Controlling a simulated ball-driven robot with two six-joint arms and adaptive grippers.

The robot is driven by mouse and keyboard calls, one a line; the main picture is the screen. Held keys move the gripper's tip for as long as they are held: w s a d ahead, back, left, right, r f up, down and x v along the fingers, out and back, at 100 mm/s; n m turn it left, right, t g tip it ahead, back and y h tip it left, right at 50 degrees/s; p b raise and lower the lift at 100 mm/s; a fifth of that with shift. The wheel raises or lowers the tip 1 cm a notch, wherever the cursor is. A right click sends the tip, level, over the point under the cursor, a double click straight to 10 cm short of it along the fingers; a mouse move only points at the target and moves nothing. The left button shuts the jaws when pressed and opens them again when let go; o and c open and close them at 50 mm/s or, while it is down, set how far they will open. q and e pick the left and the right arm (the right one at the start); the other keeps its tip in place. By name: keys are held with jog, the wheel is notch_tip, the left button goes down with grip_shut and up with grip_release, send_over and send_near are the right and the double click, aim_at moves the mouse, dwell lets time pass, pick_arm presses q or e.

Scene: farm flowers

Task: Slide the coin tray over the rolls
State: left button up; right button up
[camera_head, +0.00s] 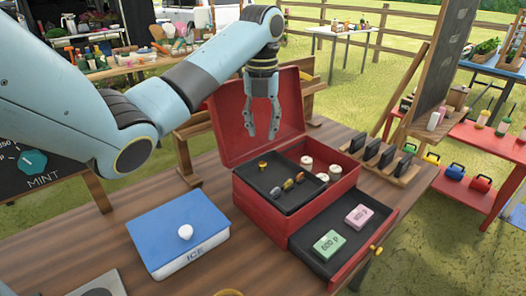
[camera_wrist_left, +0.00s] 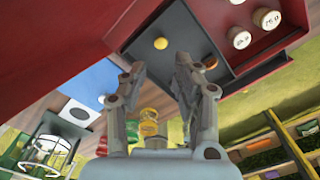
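A red box (camera_head: 240,203) stands on the wooden table with its lid (camera_head: 228,124) raised. Inside it, the dark coin tray (camera_head: 283,203) covers the left part, with a small gold knob (camera_head: 262,166) and several coins (camera_head: 288,184). White rolls (camera_head: 335,171) lie uncovered in the right part; they also show in the wrist view (camera_wrist_left: 240,38). My left gripper (camera_head: 262,135) hangs above the tray's back left side, pointing down, fingers apart and empty. In the wrist view its fingers (camera_wrist_left: 160,66) are either side of a line toward the knob (camera_wrist_left: 161,43), apart from it. My right gripper is out of view.
An open drawer (camera_head: 330,275) at the box's front holds a green bundle (camera_head: 329,244) and a pink bundle (camera_head: 359,216). A blue-lidded ice box (camera_head: 180,222) stands left. A wooden rack (camera_head: 405,172) with dark upright pieces stands right, behind the drawer.

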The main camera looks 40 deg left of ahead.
aim_at(262, 163)
pick_arm(q)
jog(key=f, duration=0.1)
jog(key=d+f, duration=0.1)
jog(key=f, duration=0.1)
jog(key=shift+s+d, duration=0.15)
jog(key=shift+s, duration=0.15)
jog(key=shift+w+a+f, duration=0.1)
jog(key=shift+a+f, duration=0.1)
jog(key=shift+f, duration=0.9)
jog(key=f, duration=0.3)
jog(key=shift+w+a+f, duration=0.1)
jog(key=shift+a, duration=0.1)
jog(key=shift+f, duration=0.2)
jog(key=shift+a+f, duration=0.1)
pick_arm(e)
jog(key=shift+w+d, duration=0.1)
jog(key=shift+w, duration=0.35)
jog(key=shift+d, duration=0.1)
pick_arm(q)
grip_shut()
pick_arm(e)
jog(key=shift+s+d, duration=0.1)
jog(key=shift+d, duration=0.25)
